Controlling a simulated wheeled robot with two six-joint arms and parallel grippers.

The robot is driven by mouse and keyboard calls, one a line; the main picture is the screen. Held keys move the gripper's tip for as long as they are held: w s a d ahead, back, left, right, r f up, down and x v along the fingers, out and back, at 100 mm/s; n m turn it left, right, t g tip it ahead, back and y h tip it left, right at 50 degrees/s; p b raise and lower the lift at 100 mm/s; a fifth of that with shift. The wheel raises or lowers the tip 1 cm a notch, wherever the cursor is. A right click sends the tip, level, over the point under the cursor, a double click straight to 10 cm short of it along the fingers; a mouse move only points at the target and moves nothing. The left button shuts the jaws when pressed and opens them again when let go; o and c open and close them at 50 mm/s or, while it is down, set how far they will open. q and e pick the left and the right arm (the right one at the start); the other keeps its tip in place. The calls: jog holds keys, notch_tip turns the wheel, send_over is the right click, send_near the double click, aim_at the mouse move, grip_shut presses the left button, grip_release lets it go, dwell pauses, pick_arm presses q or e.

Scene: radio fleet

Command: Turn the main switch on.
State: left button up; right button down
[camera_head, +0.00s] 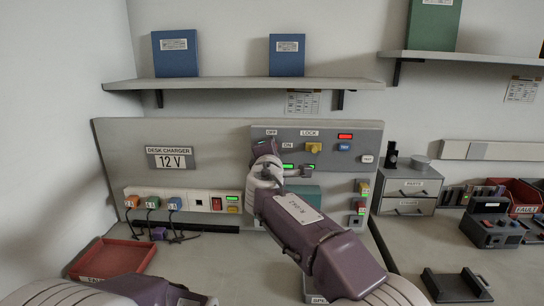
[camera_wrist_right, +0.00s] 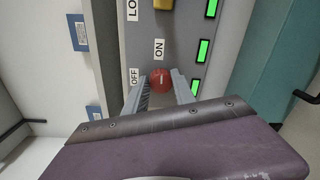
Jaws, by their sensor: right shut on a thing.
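The main switch is a round red knob (camera_wrist_right: 160,75) on the grey panel (camera_head: 365,146), between an OFF label (camera_wrist_right: 134,77) and an ON label (camera_wrist_right: 159,48). My right gripper (camera_wrist_right: 160,88) has its two fingers on either side of the knob and is shut on it. Which label the knob points to is not clear. In the head view my right gripper (camera_head: 266,150) covers the knob, with the OFF and ON labels showing beside it. My left arm lies low at the bottom left, and its fingers cannot be made out.
A yellow knob (camera_head: 313,147) sits under the LOCK label, with a red display (camera_head: 345,136) to its right. Several green displays (camera_wrist_right: 203,50) are lit beside the switch. A red tray (camera_head: 113,258) and plugs with cables are at left. A black holder (camera_head: 456,286) lies at right.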

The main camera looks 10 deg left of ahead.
jog(key=shift+m, duration=0.3)
dwell(0.4)
jog(key=c, duration=1)
grip_release()
jog(key=shift+c, duration=0.2)
jog(key=s+b, duration=0.3)
jog(key=s, duration=0.6)
jog(key=shift+d+r, duration=0.25)
jog(key=shift+d, duration=0.2)
